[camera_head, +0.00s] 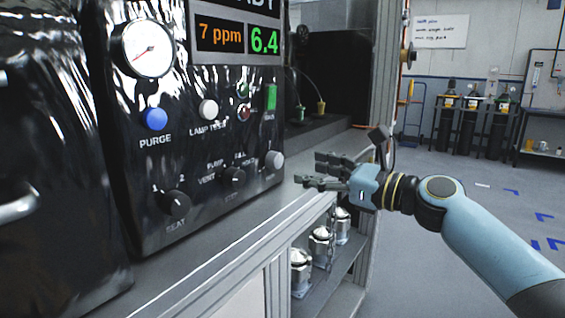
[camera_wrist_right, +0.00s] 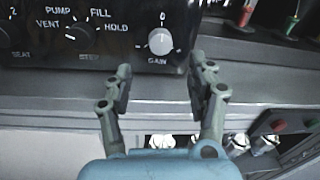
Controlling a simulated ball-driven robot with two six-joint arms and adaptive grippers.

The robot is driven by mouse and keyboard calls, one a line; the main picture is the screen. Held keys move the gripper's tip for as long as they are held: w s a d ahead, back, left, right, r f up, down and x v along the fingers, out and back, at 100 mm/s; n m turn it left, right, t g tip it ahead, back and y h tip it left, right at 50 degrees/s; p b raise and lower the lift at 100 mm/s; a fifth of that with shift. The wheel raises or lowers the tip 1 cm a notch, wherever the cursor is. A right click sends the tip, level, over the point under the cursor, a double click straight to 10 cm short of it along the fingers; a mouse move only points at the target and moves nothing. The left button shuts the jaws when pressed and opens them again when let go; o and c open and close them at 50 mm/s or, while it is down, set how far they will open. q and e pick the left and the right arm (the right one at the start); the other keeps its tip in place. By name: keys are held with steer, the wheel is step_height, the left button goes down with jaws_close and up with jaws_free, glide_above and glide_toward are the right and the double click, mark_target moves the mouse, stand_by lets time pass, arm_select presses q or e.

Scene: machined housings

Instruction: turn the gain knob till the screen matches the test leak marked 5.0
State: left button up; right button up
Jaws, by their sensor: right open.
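The gain knob (camera_head: 273,160) is a pale grey knob at the lower right of a glossy black panel. It also shows in the right wrist view (camera_wrist_right: 161,41), above the label GAIN, with its pointer near upright. The screen (camera_head: 264,39) reads 6.4 in green, beside 7 ppm in orange. My right gripper (camera_head: 312,172) is open and empty, to the right of the knob in the head view. In the wrist view its fingers (camera_wrist_right: 163,72) stand apart below the knob, not touching it. No mark 5.0 can be read. My left gripper is out of view.
The STEP knob (camera_head: 233,177) and SEAT knob (camera_head: 175,204) sit left of the gain knob. A metal ledge (camera_head: 225,235) runs below the panel. Several silver canisters (camera_head: 321,245) stand on a lower shelf. Small coloured fittings (camera_head: 321,107) stand on the bench behind.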

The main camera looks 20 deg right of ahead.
mark_target(279, 163)
steer(key=x, duration=0.8)
steer(key=shift+f, duration=0.1)
steer(key=shift+s, duration=0.1)
steer(key=shift+c, duration=0.7)
steer(key=c, duration=1)
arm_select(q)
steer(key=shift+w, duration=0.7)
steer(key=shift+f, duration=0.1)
